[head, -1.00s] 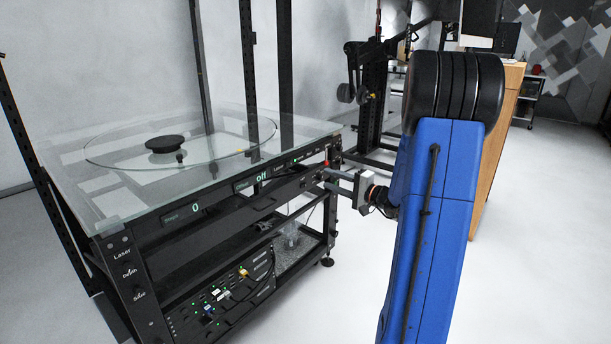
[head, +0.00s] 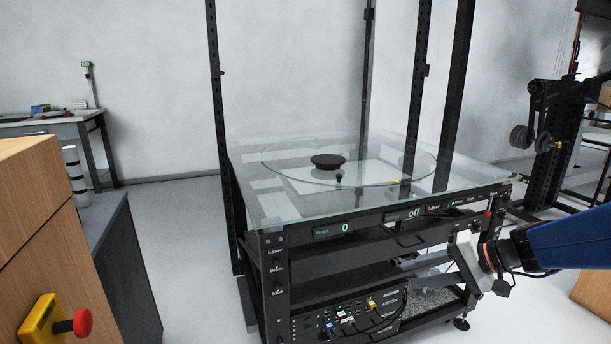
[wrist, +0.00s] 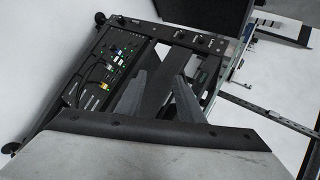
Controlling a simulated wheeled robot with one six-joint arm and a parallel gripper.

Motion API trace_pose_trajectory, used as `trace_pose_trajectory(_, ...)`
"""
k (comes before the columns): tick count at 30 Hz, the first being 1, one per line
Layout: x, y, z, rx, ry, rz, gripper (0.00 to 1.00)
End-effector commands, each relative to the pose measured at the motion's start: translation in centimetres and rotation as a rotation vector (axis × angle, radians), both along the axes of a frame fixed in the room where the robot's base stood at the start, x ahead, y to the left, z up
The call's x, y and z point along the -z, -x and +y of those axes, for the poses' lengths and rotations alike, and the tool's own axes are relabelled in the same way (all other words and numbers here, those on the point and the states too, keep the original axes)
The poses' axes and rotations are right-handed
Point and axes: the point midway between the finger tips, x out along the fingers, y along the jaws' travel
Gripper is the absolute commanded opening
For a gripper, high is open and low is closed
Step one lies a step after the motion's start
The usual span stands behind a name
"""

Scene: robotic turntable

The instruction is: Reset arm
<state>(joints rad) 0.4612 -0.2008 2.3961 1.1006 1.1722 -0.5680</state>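My gripper (head: 418,264) is low at the right front of the turntable rig in the head view, beside my blue arm. The wrist view shows its two grey fingers (wrist: 161,76) apart with nothing between them. The rig's black frame and shelves lie beyond the fingers. The turntable has a glass top (head: 290,207) with a small black disc (head: 327,160) on it. Its front panel (head: 345,228) reads "0" and "off". Whether the fingers touch the rig cannot be told.
Cabled electronics (head: 345,318) fill the lower shelf. A wooden cabinet (head: 30,220) with a red button (head: 82,322) on a yellow box stands at the left. A black rack (head: 545,140) stands at the right. White floor (head: 190,250) is clear between the cabinet and rig.

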Motion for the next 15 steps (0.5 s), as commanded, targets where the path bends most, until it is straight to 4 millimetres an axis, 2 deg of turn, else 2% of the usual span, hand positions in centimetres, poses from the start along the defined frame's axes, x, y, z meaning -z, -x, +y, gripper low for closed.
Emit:
trace_pose_trajectory(1, 0.1, 1.7, 1.2, -0.04, 0.053, 0.013, 0.34)
trace_pose_trajectory(6, 1.2, 7.1, 3.2, -0.137, 0.237, 0.06, 0.34)
trace_pose_trajectory(11, 2.1, 11.6, 3.4, -0.203, 0.42, 0.074, 0.34)
trace_pose_trajectory(15, 2.5, 14.9, 2.7, -0.239, 0.584, 0.061, 0.34)
